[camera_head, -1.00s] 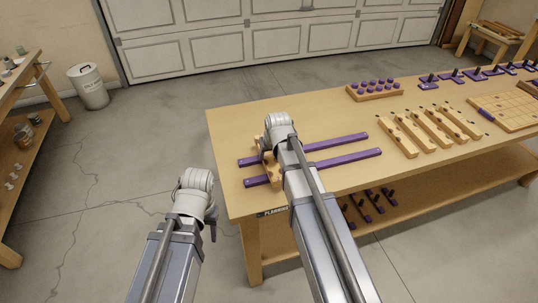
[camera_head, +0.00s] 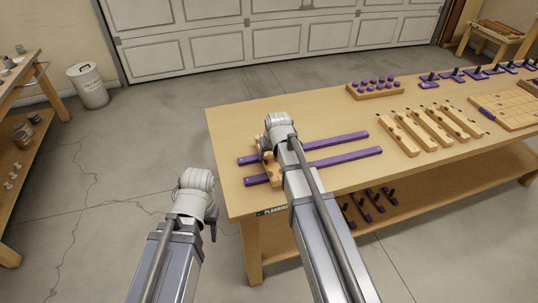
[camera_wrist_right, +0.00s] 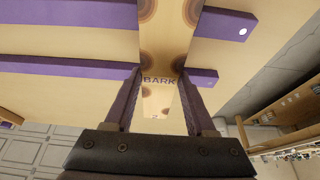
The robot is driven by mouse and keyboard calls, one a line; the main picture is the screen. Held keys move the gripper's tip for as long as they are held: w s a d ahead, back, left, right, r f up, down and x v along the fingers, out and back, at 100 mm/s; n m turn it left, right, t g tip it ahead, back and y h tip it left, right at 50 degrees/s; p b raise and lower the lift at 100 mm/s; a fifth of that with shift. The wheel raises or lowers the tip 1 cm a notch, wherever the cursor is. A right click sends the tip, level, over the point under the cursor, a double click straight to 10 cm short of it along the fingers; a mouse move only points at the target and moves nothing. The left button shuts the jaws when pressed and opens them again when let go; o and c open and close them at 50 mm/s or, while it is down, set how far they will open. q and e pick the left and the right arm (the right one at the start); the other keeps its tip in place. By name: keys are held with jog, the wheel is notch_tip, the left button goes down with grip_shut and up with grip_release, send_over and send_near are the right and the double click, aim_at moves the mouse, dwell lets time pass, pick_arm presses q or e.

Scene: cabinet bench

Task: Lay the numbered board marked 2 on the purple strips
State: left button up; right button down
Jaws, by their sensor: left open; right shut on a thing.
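Two purple strips (camera_head: 340,139) (camera_head: 345,165) lie apart and roughly parallel on the bench's left part. My right gripper (camera_wrist_right: 160,95) is shut on a wooden board (camera_wrist_right: 162,35), which has ringed knot marks and the word BARK. In the head view the board (camera_head: 267,168) shows beside my right wrist, crossing over the strips near their left ends. Whether it touches them cannot be told, and no number on it is readable. My left gripper (camera_head: 212,228) hangs empty off the bench's left edge; its fingers are mostly hidden.
Several similar wooden boards (camera_head: 427,133) lie right of the strips. Behind them is a block with purple pegs (camera_head: 375,90); purple stands and a gridded board (camera_head: 510,110) are further right. The bench top (camera_head: 240,118) is clear behind the strips. Purple parts lie on the lower shelf.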

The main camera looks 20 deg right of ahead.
jog(key=shift+f+b, duration=0.7)
dwell(1.3)
jog(key=shift+c, duration=0.7)
grip_release()
jog(key=shift+r, duration=0.1)
jog(key=shift+r+p, duration=3.9)
jog(key=shift+p, duration=0.1)
